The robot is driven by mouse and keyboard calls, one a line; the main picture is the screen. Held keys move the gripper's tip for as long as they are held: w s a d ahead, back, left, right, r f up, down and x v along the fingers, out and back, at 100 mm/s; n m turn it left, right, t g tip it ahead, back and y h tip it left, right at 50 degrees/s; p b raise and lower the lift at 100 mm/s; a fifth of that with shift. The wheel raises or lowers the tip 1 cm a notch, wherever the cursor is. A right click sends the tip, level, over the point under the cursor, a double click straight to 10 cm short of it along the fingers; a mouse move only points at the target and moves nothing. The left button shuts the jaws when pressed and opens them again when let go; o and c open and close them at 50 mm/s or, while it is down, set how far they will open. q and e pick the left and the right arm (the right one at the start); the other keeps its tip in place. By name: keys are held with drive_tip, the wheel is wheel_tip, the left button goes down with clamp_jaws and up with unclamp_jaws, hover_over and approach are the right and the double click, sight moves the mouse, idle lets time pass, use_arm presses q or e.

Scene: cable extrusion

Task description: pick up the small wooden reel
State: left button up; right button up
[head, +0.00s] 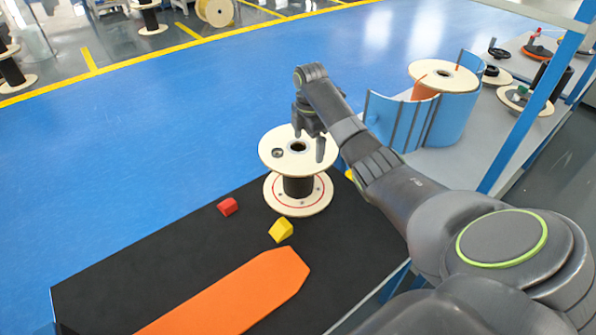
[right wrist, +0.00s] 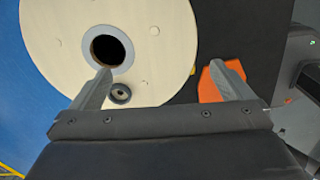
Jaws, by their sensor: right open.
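The small wooden reel (head: 282,185) stands upright on the black tabletop (head: 200,245), with two pale round flanges and a dark core. Its top flange also fills the upper left of the right wrist view (right wrist: 70,45), with a central hole and a small dark ring beside it. My right gripper (head: 309,143) is open above the reel's top, pointing down. In the right wrist view the gripper (right wrist: 160,70) has one finger over the flange near the hole and the other past the flange's right edge. Nothing is between the fingers except part of the flange below. My left gripper is not seen.
A red block (head: 228,206) and a yellow block (head: 281,230) lie left of and in front of the reel. An orange board (head: 235,295) lies at the table's front. A blue curved holder (head: 400,120) with another wooden reel (head: 443,74) stands at the right.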

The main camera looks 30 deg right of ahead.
sight(311, 161)
wheel_tip(311, 161, down, 4)
drive_tip(key=shift+r, duration=0.1)
drive_tip(key=shift+s+d+f+b, duration=0.1)
drive_tip(key=shift+d+f+b, duration=0.15)
drive_tip(key=shift+f, duration=1.1)
drive_tip(key=shift+s+d+f+b, duration=0.15)
drive_tip(key=shift+f+b, duration=0.1)
drive_tip(key=shift+f, duration=1.1)
drive_tip(key=shift+w, duration=0.1)
drive_tip(key=c, duration=1.5)
